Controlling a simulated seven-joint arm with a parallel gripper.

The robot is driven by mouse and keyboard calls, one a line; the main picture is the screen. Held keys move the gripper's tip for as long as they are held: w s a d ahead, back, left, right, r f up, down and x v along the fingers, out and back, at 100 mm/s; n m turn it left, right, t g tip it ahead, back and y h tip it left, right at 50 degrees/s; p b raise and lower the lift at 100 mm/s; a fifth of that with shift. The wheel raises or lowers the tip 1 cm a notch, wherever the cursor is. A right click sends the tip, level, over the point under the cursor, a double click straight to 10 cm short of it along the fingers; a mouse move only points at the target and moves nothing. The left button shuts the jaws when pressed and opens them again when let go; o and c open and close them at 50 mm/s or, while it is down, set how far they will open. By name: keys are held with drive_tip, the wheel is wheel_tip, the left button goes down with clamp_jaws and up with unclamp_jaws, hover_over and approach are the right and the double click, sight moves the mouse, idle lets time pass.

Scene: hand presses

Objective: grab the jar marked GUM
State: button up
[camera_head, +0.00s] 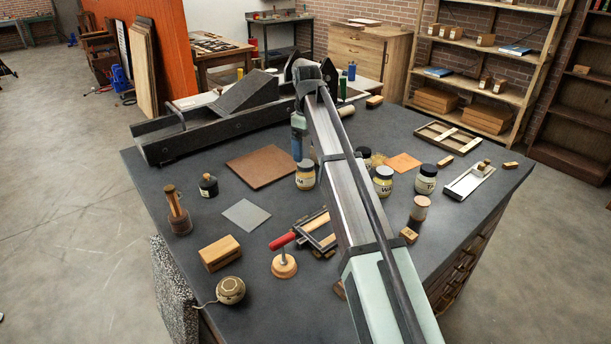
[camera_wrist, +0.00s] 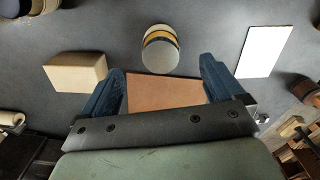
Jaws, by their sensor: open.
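Several labelled jars stand on the dark table. Right of my arm, one jar (camera_head: 383,181) has a label that seems to start with WA, and another jar (camera_head: 426,180) has one that seems to start with T. A further jar (camera_head: 364,158) is partly hidden by my arm. My gripper (camera_wrist: 163,85) is open and empty, its blue fingers apart. Just beyond them in the wrist view is a rounded, pale, banded thing (camera_wrist: 160,50), label unseen.
A brown pad (camera_head: 262,167) and a grey plate (camera_head: 246,215) lie flat on the left. A pale block (camera_wrist: 77,72) is left of the fingers in the wrist view.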

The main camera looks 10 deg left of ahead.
sight(307, 164)
wheel_tip(307, 164, down, 6)
drive_tip(key=shift+r, duration=0.25)
drive_tip(key=shift+w+a+f, duration=0.1)
drive_tip(key=shift+a+f, duration=0.05)
drive_tip(key=shift+f, duration=1.25)
drive_tip(key=shift+a+f, duration=0.1)
drive_tip(key=shift+f, duration=1.3)
drive_tip(key=c, duration=1.3)
